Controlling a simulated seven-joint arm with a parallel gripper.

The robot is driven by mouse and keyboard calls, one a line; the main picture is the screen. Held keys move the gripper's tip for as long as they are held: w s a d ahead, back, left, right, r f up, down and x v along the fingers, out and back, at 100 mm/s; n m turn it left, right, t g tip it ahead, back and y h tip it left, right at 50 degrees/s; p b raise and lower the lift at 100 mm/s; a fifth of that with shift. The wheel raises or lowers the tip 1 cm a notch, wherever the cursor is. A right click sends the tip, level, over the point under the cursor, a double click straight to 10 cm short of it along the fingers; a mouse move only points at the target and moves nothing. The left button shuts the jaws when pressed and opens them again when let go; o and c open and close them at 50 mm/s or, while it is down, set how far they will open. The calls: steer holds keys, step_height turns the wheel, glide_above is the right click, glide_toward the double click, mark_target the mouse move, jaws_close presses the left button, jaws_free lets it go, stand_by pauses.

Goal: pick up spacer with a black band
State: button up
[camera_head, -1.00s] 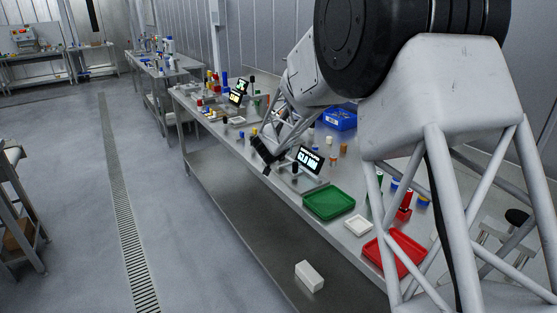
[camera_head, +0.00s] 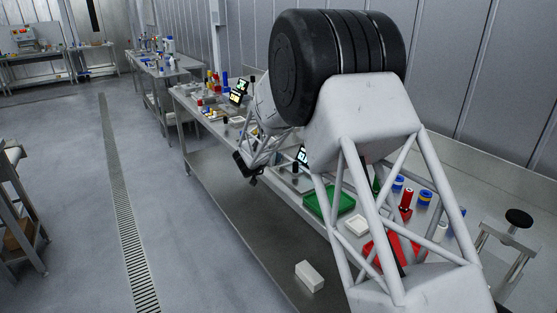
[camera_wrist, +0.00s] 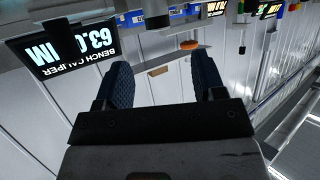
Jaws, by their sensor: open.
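I cannot make out a spacer with a black band for certain in either view. In the head view, small cylinders stand on the bench; a blue one with a pale band (camera_head: 425,197) and a red one (camera_head: 406,199) are at the right. My gripper (camera_wrist: 163,82) is open and empty in the wrist view, with two dark ribbed fingers apart. It also shows in the head view (camera_head: 246,168), near the bench's front edge. In the wrist view, an orange round piece (camera_wrist: 188,45) and a dark upright cylinder (camera_wrist: 157,14) lie beyond the fingers.
A bench caliper display (camera_wrist: 66,48) appears upside down at the wrist view's left. A green tray (camera_head: 345,203), a white tray (camera_head: 358,225) and a red tray (camera_head: 372,249) sit on the bench, partly behind my arm. A white block (camera_head: 309,276) lies below.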

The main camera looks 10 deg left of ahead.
steer(key=shift+x, duration=1.15)
steer(key=shift+x, duration=2.65)
steer(key=shift+s+d+f, duration=0.1)
steer(key=shift+d, duration=0.05)
steer(key=c, duration=1.1)
